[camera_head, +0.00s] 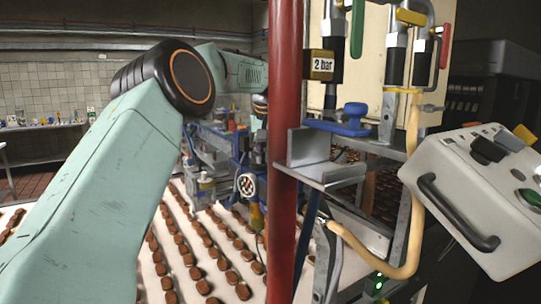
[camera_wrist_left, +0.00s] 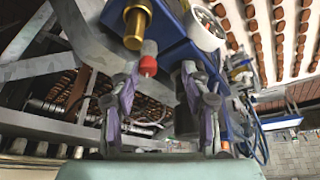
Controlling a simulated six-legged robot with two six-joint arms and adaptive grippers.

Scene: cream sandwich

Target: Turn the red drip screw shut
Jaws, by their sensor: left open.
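In the left wrist view the red drip screw (camera_wrist_left: 148,66) is a small rounded red knob under a blue metal block (camera_wrist_left: 178,62). My left gripper (camera_wrist_left: 157,84) is open, with one finger on each side of the screw's place in the picture. The screw shows between the fingers, nearer the left one. I cannot tell how far in front of the fingertips it is, and no contact is visible. In the head view my left arm reaches in from the left, and its gripper is hidden. I cannot make out the screw there. My right gripper is not in view.
A brass cylinder (camera_wrist_left: 136,26) and a white round gauge (camera_wrist_left: 206,26) sit close to the screw. In the head view a red post (camera_head: 285,150) stands in front of the machine. A grey control box (camera_head: 480,195) is at right. Brown pieces line the white conveyor (camera_head: 150,285).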

